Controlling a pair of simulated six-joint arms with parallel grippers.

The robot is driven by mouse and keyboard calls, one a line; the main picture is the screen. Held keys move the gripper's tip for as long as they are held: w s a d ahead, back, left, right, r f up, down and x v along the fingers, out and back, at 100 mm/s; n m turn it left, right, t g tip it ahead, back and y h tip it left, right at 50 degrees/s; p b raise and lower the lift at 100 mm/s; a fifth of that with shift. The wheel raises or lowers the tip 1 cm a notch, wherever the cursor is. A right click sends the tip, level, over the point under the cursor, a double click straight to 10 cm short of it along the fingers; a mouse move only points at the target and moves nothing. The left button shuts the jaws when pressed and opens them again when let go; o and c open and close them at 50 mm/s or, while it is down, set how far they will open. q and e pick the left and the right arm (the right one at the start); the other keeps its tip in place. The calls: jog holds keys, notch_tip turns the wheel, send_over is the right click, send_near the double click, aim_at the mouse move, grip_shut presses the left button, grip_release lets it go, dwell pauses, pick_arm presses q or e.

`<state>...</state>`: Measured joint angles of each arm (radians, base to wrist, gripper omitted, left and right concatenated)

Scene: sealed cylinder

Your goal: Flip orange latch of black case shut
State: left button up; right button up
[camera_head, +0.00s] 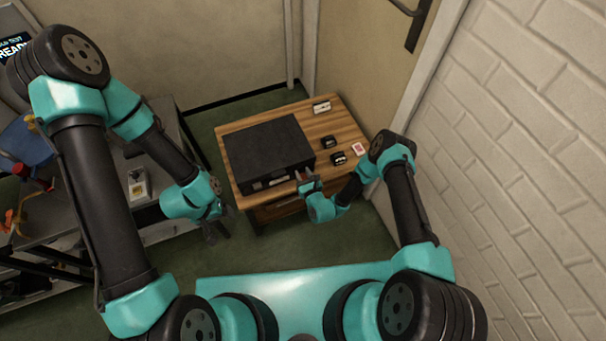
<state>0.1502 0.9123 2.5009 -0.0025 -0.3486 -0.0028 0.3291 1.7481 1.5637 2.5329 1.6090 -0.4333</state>
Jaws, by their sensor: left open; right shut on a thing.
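The black case (267,147) lies closed on the wooden table, its front face toward me. My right gripper (303,177) is at the right end of that front face, shut on what appears to be the orange latch. The fingers mostly cover the latch, so its angle cannot be made out. My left gripper (217,233) is open and empty, hanging in front and to the left of the table, apart from the case.
The wooden table (345,128) also holds two small black items (339,158), a red-and-white card (358,149) and a small pale box (321,107) right of the case. A grey bench (75,215) stands at left. A brick wall (530,150) bounds the right.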

dwell(0.6)
jog(key=o, duration=0.9)
jog(key=shift+o, duration=0.2)
jog(key=v, duration=1.7)
jog(key=shift+s, duration=0.2)
jog(key=shift+d, duration=0.15)
